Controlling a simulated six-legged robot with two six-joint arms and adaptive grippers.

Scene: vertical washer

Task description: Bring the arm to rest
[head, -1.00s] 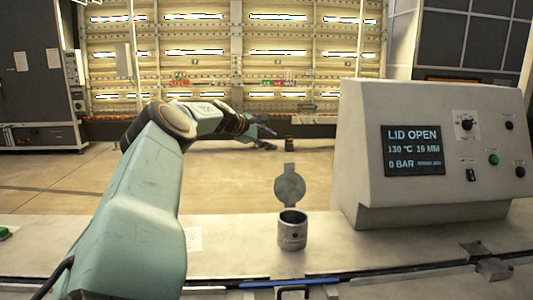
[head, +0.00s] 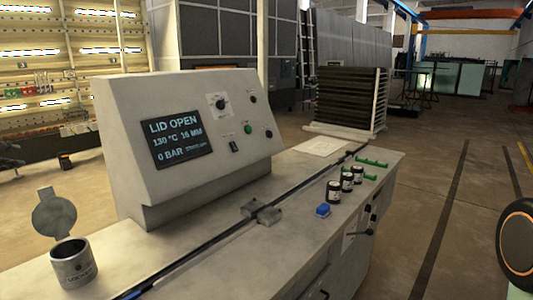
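My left gripper (head: 9,156) shows only as dark finger parts at the far left edge, beyond the bench. Its fingers look apart with nothing between them, and the rest of the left arm is out of view. A metal cup-shaped vessel (head: 75,268) stands on the bench at the lower left, with its round lid (head: 54,214) raised behind it. The control box (head: 190,150) has a screen (head: 176,143) reading LID OPEN, 130 °C, 16 MM, 0 BAR. My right gripper is not in view.
The bench (head: 225,255) carries several black-and-white jars (head: 346,180), a blue block (head: 322,210), green pieces (head: 375,162) and a metal clamp block (head: 262,212) on a dark rail. A dark slatted stack (head: 345,98) stands behind.

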